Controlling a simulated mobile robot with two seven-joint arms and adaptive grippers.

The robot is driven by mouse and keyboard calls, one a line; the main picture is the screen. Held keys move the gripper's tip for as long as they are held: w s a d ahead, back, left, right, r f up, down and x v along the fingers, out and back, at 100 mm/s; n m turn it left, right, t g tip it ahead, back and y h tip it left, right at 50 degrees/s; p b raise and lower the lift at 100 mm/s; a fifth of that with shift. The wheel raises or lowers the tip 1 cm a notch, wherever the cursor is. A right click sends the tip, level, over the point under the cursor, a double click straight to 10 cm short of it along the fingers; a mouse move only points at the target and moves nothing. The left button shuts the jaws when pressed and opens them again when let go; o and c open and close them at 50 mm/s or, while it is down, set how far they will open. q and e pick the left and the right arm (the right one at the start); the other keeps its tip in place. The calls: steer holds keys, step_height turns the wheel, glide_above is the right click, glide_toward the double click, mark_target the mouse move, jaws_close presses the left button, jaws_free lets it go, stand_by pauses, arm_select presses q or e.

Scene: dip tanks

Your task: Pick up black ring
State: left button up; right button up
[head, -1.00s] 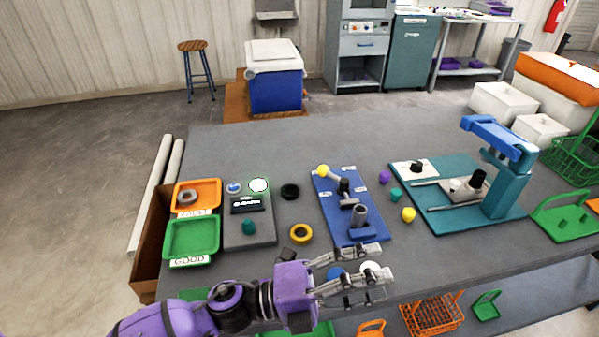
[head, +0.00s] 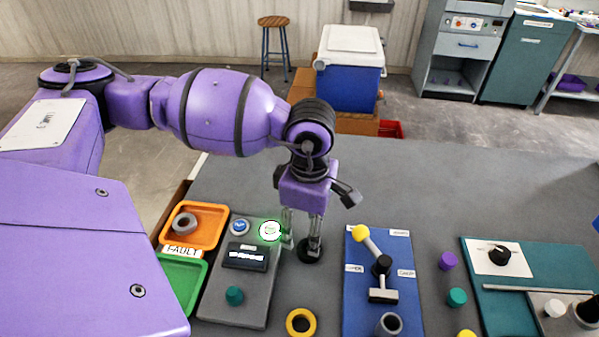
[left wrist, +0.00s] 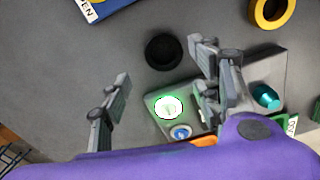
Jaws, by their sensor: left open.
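The black ring (head: 309,252) lies flat on the grey table, right of the grey button box, partly hidden by my gripper in the head view. In the left wrist view the black ring (left wrist: 164,51) shows whole, ahead of the fingers and between their lines. My left gripper (head: 302,244) points down over the ring, open and empty; its two fingers also show apart in the left wrist view (left wrist: 160,95). I cannot tell from the pictures whether a finger touches the ring. My right gripper is not in view.
The grey button box (head: 228,297) with a lit button (head: 270,231) stands close left. An orange tray (head: 208,210) holds a grey ring. A yellow ring (head: 301,323) lies nearer. A blue fixture board (head: 361,300) stands to the right. The table behind is clear.

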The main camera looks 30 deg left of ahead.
arm_select(q)
steer(key=f, duration=0.3)
steer(key=d+f, duration=0.1)
steer(key=f, duration=0.1)
steer(key=shift+p, duration=0.3)
steer(key=shift+f, duration=0.3)
steer(key=c, duration=1.2)
steer(key=shift+c, duration=0.8)
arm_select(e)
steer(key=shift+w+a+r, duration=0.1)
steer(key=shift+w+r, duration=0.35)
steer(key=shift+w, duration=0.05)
arm_select(q)
steer(key=shift+r, duration=0.15)
